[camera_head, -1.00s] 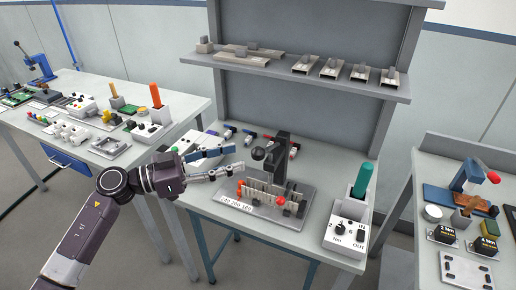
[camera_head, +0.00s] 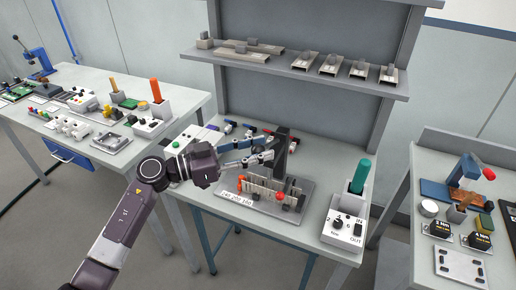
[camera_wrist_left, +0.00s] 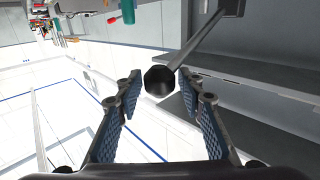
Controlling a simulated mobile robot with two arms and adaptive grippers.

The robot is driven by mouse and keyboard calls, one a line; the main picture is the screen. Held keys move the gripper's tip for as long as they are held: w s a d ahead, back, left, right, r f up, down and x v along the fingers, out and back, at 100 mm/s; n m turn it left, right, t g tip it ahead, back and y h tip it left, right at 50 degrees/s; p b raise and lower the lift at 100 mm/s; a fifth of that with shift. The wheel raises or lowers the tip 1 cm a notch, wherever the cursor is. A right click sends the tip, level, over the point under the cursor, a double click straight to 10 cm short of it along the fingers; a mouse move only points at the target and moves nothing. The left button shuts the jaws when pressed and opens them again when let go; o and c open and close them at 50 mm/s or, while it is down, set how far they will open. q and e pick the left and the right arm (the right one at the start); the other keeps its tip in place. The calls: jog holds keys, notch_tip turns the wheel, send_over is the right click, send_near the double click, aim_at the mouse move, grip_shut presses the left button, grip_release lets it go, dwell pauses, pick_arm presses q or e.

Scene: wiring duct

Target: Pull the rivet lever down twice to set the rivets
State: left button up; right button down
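The rivet lever shows in the left wrist view as a grey rod with a black knob (camera_wrist_left: 160,80) at its end. The knob lies between and just beyond my left gripper's (camera_wrist_left: 156,88) two blue-padded fingers, with gaps on both sides. In the head view my left gripper (camera_head: 268,150) is open beside the dark upright post (camera_head: 281,155) of the riveting fixture, and its fingers largely hide the knob. The fixture's grey base plate (camera_head: 296,207) stands on the middle table and bears a slotted duct piece with red-orange parts. My right gripper is not in view.
A grey box with a teal-handled tool (camera_head: 358,178) stands right of the fixture. Several small red and blue tools (camera_head: 247,132) lie behind it. A shelf (camera_head: 300,75) with metal parts hangs above. Side tables stand left and right.

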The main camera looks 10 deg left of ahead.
pick_arm(q)
grip_shut()
jog(key=shift+f, duration=0.1)
